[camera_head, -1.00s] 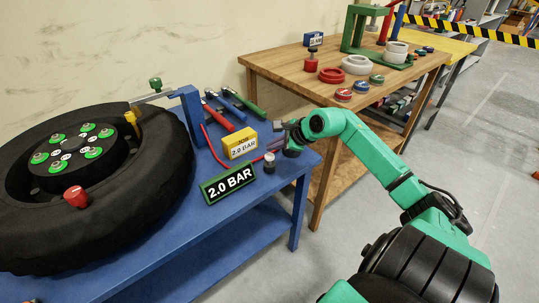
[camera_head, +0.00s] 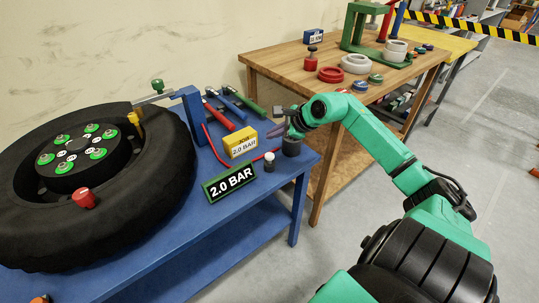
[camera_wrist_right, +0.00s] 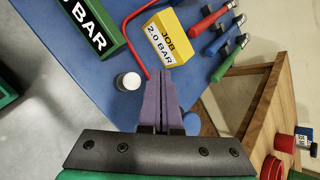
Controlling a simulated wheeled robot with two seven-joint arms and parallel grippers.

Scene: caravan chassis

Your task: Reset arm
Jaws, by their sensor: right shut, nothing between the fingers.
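My right gripper (camera_head: 279,129) is above the right end of the blue bench (camera_head: 235,232), beside the yellow job box (camera_head: 241,143). In the right wrist view its purple fingers (camera_wrist_right: 164,73) are shut together with nothing between them. They point toward the yellow box (camera_wrist_right: 165,38), which lies beyond the tips. A small white-capped cylinder (camera_wrist_right: 128,81) stands on the bench left of the fingers. It also shows in the head view (camera_head: 269,162). A dark round piece (camera_head: 292,147) sits below the right gripper. My left gripper is not in view.
A large tyre (camera_head: 150,205) lies on the bench's left. A green-framed "2.0 BAR" sign (camera_head: 229,182) stands at the front edge. Red, blue and green-handled tools (camera_head: 221,118) lie behind the box. A wooden table (camera_head: 285,62) with rings stands behind right.

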